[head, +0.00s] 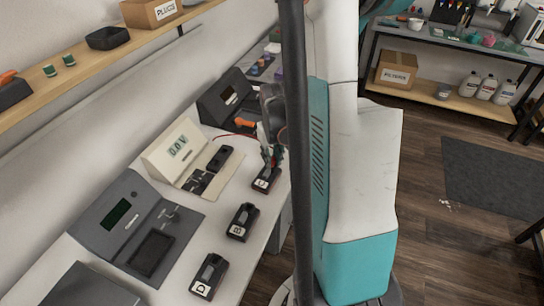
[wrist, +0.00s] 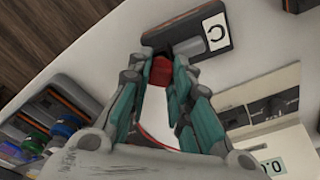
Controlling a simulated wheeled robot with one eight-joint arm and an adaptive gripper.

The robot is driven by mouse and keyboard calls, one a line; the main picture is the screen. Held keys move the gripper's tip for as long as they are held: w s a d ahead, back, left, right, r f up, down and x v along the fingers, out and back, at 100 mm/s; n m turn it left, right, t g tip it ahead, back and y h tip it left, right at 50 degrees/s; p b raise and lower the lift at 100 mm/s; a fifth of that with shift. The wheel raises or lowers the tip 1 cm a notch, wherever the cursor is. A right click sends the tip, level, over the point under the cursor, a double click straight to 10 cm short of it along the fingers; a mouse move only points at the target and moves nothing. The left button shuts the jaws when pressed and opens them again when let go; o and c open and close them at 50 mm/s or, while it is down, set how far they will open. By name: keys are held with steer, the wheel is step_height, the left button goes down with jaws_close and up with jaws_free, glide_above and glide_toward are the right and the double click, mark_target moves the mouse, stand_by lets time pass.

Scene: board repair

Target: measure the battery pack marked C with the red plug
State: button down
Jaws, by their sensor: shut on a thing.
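My gripper (wrist: 160,75) is shut on the red plug (wrist: 160,70), whose red lead runs down between the fingers. The battery pack marked C (wrist: 192,38) lies just beyond the fingertips in the wrist view. The plug is right at this pack's near end; I cannot tell whether it is seated or only close. In the head view my gripper (head: 271,150) is over the far end of the same pack (head: 266,180). The cream meter (head: 172,152) reads 0.0 V in the head view.
Two more battery packs, one (head: 242,222) and another (head: 207,277), lie nearer on the white table (head: 190,235). A grey device (head: 130,225) stands at left, and a dark one (head: 225,97) beyond the meter. A shelf (head: 95,65) runs along the wall.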

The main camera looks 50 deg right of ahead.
steer(key=shift+f, duration=0.35)
stand_by(0.4)
steer(key=c, duration=1.1)
jaws_free()
steer(key=shift+r, duration=0.2)
steer(key=shift+r, duration=0.35)
steer(key=shift+r+p, duration=0.85)
steer(key=shift+r, duration=0.25)
steer(key=shift+r+p, duration=2.1)
steer(key=shift+r, duration=0.85)
